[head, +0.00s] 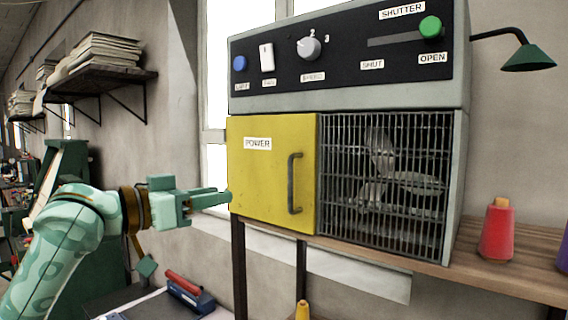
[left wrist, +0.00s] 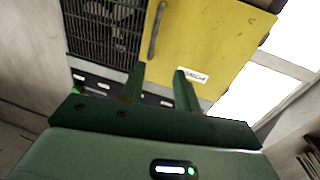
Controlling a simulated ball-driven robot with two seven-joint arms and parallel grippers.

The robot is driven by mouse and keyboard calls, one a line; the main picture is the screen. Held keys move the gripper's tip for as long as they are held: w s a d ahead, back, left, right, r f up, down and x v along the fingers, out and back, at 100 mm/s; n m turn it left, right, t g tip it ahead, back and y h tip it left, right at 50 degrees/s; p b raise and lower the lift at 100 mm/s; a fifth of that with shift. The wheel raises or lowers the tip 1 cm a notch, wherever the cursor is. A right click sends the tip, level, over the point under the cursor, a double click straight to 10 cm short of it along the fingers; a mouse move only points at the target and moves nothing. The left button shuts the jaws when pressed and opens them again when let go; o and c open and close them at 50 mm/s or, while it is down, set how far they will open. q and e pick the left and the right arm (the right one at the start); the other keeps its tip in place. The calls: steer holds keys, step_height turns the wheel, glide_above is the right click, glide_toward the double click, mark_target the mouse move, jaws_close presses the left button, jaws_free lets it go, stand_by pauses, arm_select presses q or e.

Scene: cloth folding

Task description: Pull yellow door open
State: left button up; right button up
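The yellow door (head: 262,160), labelled POWER, is shut on the left half of a grey cabinet's front. A dark upright bar handle (head: 294,183) is on its right side. My left gripper (head: 226,198) is at the door's lower left edge, well left of the handle; whether it touches is unclear. In the left wrist view, my left gripper (left wrist: 159,70) has its two fingers apart with nothing between them. The door (left wrist: 205,40) and handle (left wrist: 155,28) lie beyond the fingertips. My right gripper is in neither view.
A wire grille (head: 388,180) covers the cabinet's right half. Above is a black panel with a blue button, a white switch, a knob (head: 309,47) and a green shutter slider (head: 430,27). A red spool (head: 497,230) stands on the wooden shelf (head: 510,275) at right.

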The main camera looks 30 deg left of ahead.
arm_select(q)
steer(key=d+r, duration=0.1)
steer(key=p, duration=0.7)
glide_toward(289, 179)
steer(key=shift+m, duration=0.3)
steer(key=x, duration=0.8)
steer(key=shift+a, duration=0.1)
steer(key=shift+w+f, duration=0.15)
steer(key=shift+w, duration=0.35)
jaws_close()
